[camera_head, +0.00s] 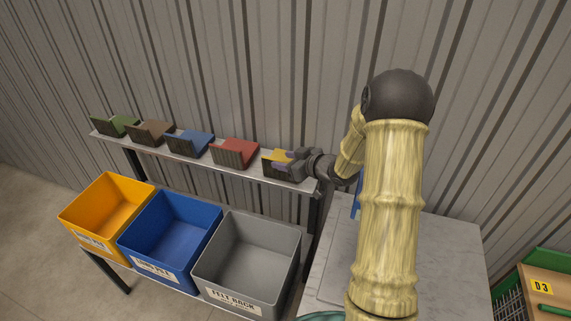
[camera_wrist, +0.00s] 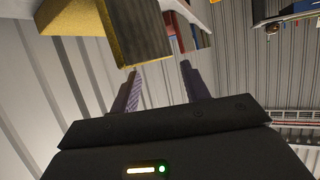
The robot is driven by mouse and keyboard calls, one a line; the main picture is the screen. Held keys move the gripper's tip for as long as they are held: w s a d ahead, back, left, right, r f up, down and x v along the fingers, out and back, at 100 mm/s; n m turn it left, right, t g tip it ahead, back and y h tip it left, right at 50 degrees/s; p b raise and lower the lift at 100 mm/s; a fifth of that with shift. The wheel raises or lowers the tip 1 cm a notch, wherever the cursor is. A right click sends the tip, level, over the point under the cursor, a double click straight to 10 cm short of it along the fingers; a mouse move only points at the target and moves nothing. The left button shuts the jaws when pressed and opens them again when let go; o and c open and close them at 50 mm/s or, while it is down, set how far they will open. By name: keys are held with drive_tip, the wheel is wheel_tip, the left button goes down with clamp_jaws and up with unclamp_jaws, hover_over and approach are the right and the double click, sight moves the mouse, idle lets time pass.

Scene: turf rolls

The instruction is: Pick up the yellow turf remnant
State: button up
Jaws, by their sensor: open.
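The yellow turf remnant (camera_head: 273,160) sits at the right end of a narrow shelf, the last in a row of coloured pieces. Its dark front face shows below the yellow, and my gripper partly covers its right side. My gripper (camera_head: 285,165) reaches it from the right. In the wrist view the yellow turf remnant (camera_wrist: 75,18) is at the upper left, just beyond the fingertips. My gripper (camera_wrist: 160,68) is open there, its two purplish fingers apart with nothing clearly between them. I cannot tell whether a finger touches the remnant.
Red (camera_head: 236,151), blue (camera_head: 190,143), brown (camera_head: 150,132) and green (camera_head: 114,124) pieces stand along the shelf (camera_head: 205,159). Orange (camera_head: 83,232), blue (camera_head: 146,253) and grey (camera_head: 220,282) bins stand below. A corrugated wall is close behind. A grey marble-like tabletop (camera_head: 455,245) lies right.

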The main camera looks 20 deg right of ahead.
sight(274, 159)
drive_tip(key=p+x, duration=0.1)
drive_tip(key=x, duration=0.3)
drive_tip(key=shift+f, duration=0.1)
idle(0.3)
drive_tip(key=shift+s, duration=0.1)
clamp_jaws()
